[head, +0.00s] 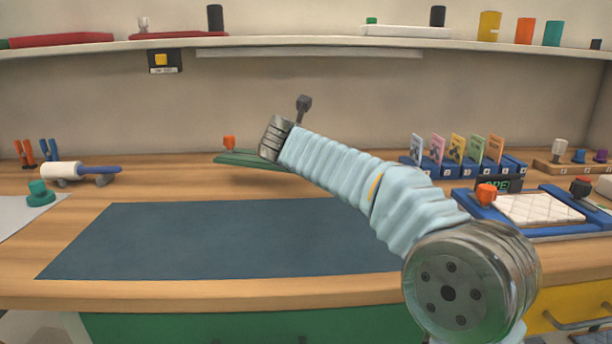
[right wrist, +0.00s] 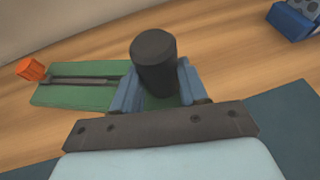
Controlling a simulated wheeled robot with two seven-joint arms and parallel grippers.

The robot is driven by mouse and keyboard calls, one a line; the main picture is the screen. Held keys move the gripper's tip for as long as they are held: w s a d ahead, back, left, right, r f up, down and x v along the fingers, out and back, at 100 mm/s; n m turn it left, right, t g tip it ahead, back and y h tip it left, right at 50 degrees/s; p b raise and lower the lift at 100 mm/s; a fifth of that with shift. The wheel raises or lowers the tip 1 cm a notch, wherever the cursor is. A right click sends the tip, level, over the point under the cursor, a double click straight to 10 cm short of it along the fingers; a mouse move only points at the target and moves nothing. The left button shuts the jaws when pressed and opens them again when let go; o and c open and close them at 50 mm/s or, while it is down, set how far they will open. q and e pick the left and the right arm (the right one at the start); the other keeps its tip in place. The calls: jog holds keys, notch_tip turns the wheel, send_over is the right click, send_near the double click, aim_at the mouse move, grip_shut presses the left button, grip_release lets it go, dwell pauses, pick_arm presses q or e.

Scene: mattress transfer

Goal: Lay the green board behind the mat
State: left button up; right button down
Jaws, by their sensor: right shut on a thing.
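The green board (head: 240,158) is behind the dark blue-grey mat (head: 200,240) in the head view, roughly flat at table level. A strip of wood shows between them. I cannot tell whether it touches the table. In the right wrist view, the board (right wrist: 75,95) has an orange knob (right wrist: 31,69) at its left end, a dark slot and a black cylindrical handle (right wrist: 154,62). My right gripper (right wrist: 158,92) has its blue fingers shut on this handle. In the head view my right arm hides the fingers and the board's right part. My left gripper is not in view.
A rolling-pin-like tool (head: 80,172) and a green knob (head: 38,192) are at the left. A blue card rack (head: 460,165) and a blue tray with a white quilted pad (head: 540,208) stand at the right. A shelf (head: 300,40) runs along the back wall.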

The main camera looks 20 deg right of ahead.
jog(key=shift+w+d+f, duration=0.3)
jog(key=shift+d+f, duration=0.15)
jog(key=shift+f, duration=0.2)
jog(key=f, duration=0.2)
jog(key=w+d+f+b, duration=0.1)
jog(key=f, duration=0.1)
jog(key=shift+d, duration=0.1)
jog(key=shift+s+f, duration=0.1)
jog(key=shift+f, duration=0.25)
jog(key=c, duration=0.6)
grip_release()
jog(key=shift+f, duration=0.1)
